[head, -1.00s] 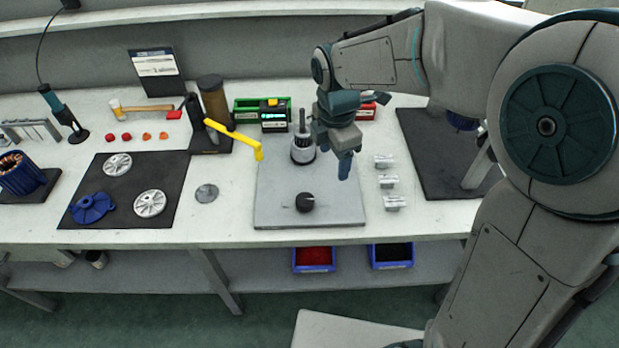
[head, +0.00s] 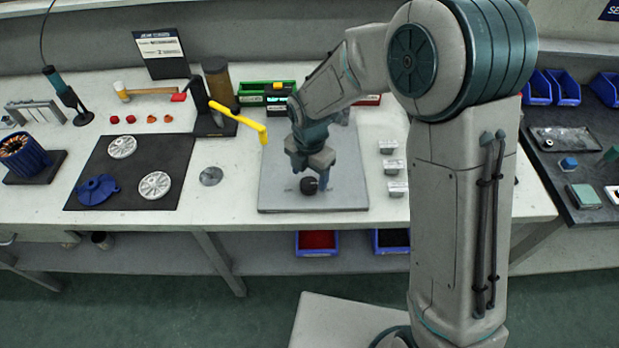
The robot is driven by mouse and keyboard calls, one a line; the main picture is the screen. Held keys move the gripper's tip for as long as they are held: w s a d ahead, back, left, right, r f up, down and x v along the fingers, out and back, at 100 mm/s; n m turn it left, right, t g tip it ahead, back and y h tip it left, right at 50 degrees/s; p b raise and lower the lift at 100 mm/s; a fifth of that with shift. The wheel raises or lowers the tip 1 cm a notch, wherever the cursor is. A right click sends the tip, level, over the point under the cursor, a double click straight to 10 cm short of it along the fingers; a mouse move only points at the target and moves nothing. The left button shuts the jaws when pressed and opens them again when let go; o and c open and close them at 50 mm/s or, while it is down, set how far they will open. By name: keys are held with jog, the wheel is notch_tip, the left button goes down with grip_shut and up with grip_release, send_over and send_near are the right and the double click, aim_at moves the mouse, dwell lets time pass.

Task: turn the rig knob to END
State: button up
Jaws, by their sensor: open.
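The black rig knob (head: 308,187) sits near the front of the grey rig plate (head: 346,196) on the bench. Small marks lie on the plate beside it, too small to read. My gripper (head: 311,178) is open and points down just above and behind the knob. One finger shows close to the knob's right side. The other finger is hard to make out, so I cannot tell whether the fingers are around the knob or touching it. The plate's upright post behind is hidden by my arm.
A yellow handle (head: 238,121) reaches toward the plate from the left. Small metal blocks (head: 392,167) stand to the right. A dark mat (head: 125,187) with wheel parts and a blue part (head: 97,189) lies at left. Red and green bins stand behind.

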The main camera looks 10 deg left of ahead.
aim_at(309, 186)
jog(key=shift+f, duration=1.3)
jog(key=c, duration=1)
jog(key=shift+o, duration=0.2)
